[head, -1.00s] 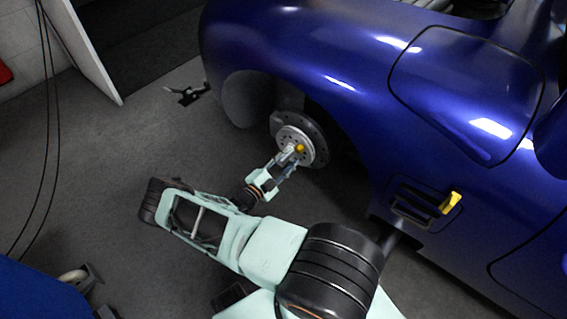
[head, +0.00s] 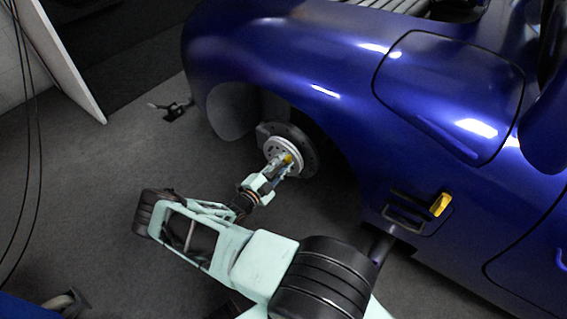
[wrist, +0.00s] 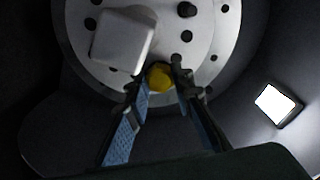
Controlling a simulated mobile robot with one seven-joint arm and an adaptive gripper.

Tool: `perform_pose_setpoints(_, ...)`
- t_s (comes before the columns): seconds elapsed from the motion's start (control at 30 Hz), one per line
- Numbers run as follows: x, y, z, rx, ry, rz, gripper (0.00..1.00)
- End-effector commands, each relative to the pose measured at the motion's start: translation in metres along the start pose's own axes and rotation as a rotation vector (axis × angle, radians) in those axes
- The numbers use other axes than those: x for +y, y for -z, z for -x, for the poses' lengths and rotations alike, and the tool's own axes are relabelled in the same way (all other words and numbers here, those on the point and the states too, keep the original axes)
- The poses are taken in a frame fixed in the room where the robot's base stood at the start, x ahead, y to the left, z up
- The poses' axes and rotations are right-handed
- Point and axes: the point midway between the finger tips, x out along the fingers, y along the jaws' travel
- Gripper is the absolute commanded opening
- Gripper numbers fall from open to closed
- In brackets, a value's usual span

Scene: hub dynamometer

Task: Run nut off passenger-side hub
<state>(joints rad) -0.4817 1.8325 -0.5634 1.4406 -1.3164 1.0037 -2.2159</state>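The yellow nut (head: 288,158) is at the face of the passenger-side hub (head: 283,151), in the wheel arch of the blue car. In the wrist view the nut (wrist: 160,77) lies between the tips of my two blue-padded fingers, against the pale, drilled hub face (wrist: 208,50). My gripper (head: 279,166) is right in front of the hub in the head view. My gripper (wrist: 160,84) looks open, its fingers apart on either side of the nut. Contact between pads and nut cannot be made out.
A pale rounded block (wrist: 122,38) stands out from the hub face, left of and above the nut. The blue fender (head: 290,70) overhangs the hub. A yellow handle (head: 440,204) is on the car's side at right. Grey floor (head: 100,170) is clear at left.

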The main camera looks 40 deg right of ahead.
Motion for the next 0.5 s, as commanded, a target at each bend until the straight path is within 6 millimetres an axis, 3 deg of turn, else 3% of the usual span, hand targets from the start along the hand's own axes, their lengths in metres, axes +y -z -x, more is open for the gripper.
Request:
perform_pose_setpoints(0.23, 0.0020, -0.0018, 0.0002, 0.001, 0.001, 0.056, 0.00)
perform_pose_setpoints(0.5, 0.0030, -0.0022, 0.0006, 0.002, 0.000, 0.380, 0.00)
